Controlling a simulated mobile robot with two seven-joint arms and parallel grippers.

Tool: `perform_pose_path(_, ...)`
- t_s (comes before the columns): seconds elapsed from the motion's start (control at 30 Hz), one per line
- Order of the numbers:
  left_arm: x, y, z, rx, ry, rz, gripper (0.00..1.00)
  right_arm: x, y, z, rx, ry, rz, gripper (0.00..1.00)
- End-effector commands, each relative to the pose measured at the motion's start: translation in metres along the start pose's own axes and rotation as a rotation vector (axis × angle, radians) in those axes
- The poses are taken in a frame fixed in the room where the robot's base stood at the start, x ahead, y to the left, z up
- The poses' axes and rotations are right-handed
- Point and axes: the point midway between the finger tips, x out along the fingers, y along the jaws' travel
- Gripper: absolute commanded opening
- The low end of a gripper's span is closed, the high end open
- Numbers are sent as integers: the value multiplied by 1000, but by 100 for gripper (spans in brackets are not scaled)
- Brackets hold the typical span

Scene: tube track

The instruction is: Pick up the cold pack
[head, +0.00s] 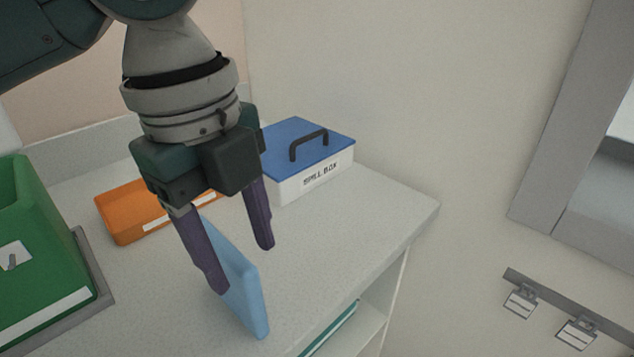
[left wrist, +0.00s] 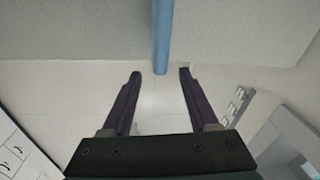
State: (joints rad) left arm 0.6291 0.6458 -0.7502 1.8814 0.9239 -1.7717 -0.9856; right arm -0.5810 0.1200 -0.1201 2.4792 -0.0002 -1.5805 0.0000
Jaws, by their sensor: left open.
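The cold pack appears to be the light blue flat slab (head: 245,285) standing on edge on the counter in the head view. My left gripper (head: 245,268) points down over it, open. One purple finger is in front of the slab and the other is on its far side, to the right. In the left wrist view the slab shows edge-on as a blue strip (left wrist: 162,35) at the top middle, in line with the gap between the open fingers (left wrist: 159,73). Nothing is gripped. My right gripper is not in view.
An orange box (head: 122,215) lies behind the gripper on the counter (head: 375,225). A white spill box with a blue lid (head: 310,180) stands at the back right. A green bin (head: 45,245) stands in a grey tray at left. The counter's right edge is near.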

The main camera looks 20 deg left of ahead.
Motion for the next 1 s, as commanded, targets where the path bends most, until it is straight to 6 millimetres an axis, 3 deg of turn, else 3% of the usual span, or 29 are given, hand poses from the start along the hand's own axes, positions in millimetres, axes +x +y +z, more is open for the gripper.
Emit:
perform_pose_path(0.2,-18,-9,32,102,-46,48,60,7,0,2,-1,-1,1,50)
perform_pose_path(0.37,-26,-10,46,145,-56,76,60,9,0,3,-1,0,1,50)
perform_pose_path(0.6,8,-7,49,150,-53,82,60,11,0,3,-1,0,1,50)
perform_pose_path(0.77,21,-6,50,151,-54,80,60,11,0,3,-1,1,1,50)
perform_pose_path(1.0,58,-5,52,149,-55,81,60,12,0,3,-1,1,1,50)
